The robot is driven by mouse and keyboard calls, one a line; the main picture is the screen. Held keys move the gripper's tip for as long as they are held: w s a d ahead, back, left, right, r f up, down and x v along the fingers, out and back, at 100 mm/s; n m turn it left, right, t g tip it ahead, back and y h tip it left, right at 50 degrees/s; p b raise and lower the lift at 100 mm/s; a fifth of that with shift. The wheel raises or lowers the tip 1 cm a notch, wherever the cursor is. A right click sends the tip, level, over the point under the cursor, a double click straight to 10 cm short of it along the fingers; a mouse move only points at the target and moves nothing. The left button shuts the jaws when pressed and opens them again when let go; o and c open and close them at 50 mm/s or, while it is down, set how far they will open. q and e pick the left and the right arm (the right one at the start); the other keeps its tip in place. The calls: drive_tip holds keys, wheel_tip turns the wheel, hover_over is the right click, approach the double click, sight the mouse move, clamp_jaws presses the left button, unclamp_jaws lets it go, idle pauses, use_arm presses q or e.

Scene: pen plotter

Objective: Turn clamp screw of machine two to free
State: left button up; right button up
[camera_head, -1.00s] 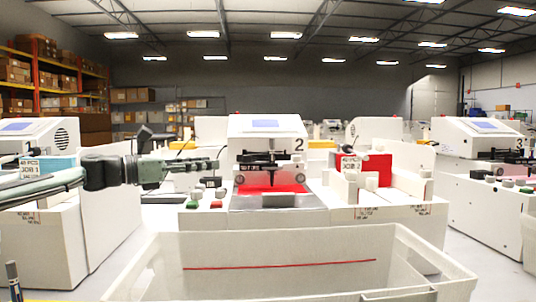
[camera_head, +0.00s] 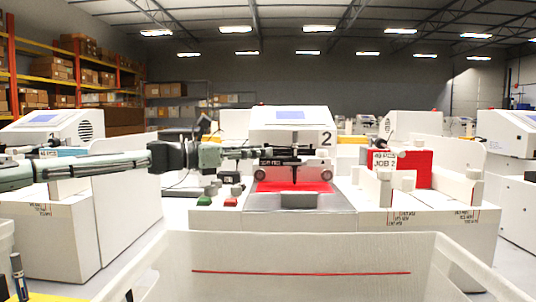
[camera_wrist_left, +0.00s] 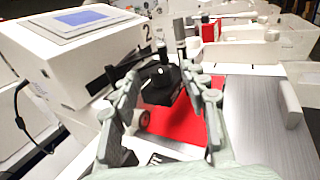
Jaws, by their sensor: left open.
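Machine two (camera_head: 290,118) is a white plotter with a blue screen and the number 2, standing in the middle of the head view. It also shows in the left wrist view (camera_wrist_left: 75,60). Its black pen carriage (camera_wrist_left: 162,82) has a dark knob on top and hangs over a red sheet (camera_wrist_left: 180,122). My left gripper (camera_head: 285,152) reaches in from the left before the carriage. In the left wrist view my left gripper (camera_wrist_left: 165,85) is open, its fingers appearing either side of the carriage. I cannot tell whether they touch it. The clamp screw is not clearly distinguishable. My right gripper is not in view.
A white bin (camera_head: 300,245) with a red line stands in front. Green and red buttons (camera_head: 217,201) sit at the machine's front left. A Job 2 card (camera_head: 384,161) and red stack (camera_head: 415,168) stand to its right. Another plotter (camera_head: 48,128) stands left.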

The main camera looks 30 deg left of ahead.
use_arm(q)
drive_tip(key=shift+x, duration=1.7)
clamp_jaws()
